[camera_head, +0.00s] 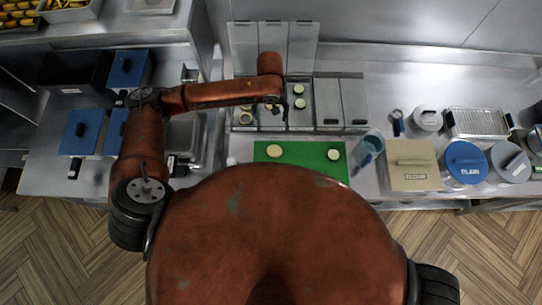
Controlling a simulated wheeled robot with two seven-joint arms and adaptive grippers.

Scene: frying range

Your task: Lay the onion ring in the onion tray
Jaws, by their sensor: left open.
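My left gripper (277,106) is open, low over the metal trays at the back of the counter, its fingers dark and small in the view. Two pale round slices (274,151) lie on a green board (304,150) in front of the trays. I cannot tell which piece is the onion ring or which tray is the onion tray. My right gripper is out of view.
Lidded trays (340,102) stand right of the open ones. A clear jug (368,147), a beige lidded box (413,164) and a blue-lidded pot (464,161) stand farther right. Blue-lidded containers (83,132) stand left. The wire basket (478,122) is at back right.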

